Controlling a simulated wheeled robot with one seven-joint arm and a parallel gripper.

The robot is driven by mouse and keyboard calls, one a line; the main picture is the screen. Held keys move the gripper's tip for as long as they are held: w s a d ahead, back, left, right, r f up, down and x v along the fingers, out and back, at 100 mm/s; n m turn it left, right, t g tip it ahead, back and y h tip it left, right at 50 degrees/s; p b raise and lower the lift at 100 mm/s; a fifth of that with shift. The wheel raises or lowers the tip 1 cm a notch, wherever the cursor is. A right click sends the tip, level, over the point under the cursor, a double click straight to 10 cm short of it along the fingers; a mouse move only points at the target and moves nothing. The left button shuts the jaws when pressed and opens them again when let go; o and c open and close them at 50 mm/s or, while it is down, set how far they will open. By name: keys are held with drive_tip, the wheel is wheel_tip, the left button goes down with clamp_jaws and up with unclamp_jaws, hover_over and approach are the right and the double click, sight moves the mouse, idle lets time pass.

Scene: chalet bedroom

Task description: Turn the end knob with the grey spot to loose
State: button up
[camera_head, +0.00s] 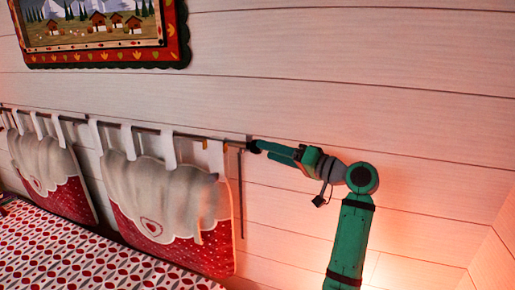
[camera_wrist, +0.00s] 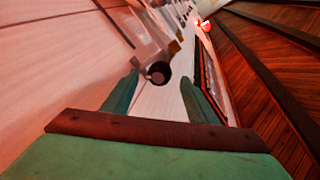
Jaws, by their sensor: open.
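The end knob (camera_wrist: 158,72) is a dark round knob at the right end of a thin wall rod (camera_head: 150,131). A greyish patch shows on its face in the wrist view, but it is small and blurred. In the head view the knob is a dark blob at the tips of my gripper (camera_head: 258,147), partly hidden by them. In the wrist view the green fingers of my gripper (camera_wrist: 159,82) are open, one on each side of the knob. I cannot tell whether the fingers touch it.
White and red cushions (camera_head: 155,205) hang from the rod by loops, left of my gripper. A thin dark stick (camera_head: 241,195) hangs down near the rod's end. A framed picture (camera_head: 95,30) is higher on the plank wall (camera_head: 350,60). Wall right of my arm is bare.

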sight(254, 146)
drive_tip(key=shift+x, duration=2.7)
drive_tip(key=shift+c, duration=0.4)
drive_tip(key=c, duration=1)
